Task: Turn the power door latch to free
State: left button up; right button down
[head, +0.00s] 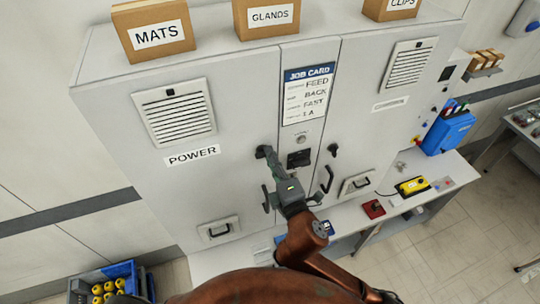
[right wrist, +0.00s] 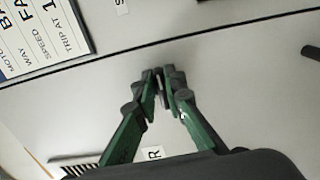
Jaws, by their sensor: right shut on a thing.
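The power door (head: 170,165) is the cabinet's left grey door, with a POWER label (head: 192,156). Its dark latch (head: 261,152) is near the door's right edge and is mostly hidden by my fingers. My right gripper (head: 267,155) reaches up to it from below. In the right wrist view, the green fingers (right wrist: 160,82) are closed together at the latch, and only a small grey piece shows between the tips. Which way the latch points cannot be told. My left gripper is not in view.
A dark door handle (head: 267,198) is just below the latch. A job card (head: 308,95) and a black switch (head: 299,159) are on the centre panel. The right door has its own latch (head: 333,150) and handle (head: 327,179). Labelled boxes (head: 153,32) stand on top.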

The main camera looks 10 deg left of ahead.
dwell(0.5)
jog(key=c, duration=2)
grip_release()
jog(key=v, duration=0.7)
jog(key=shift+s+d, duration=0.1)
jog(key=shift+s, duration=0.15)
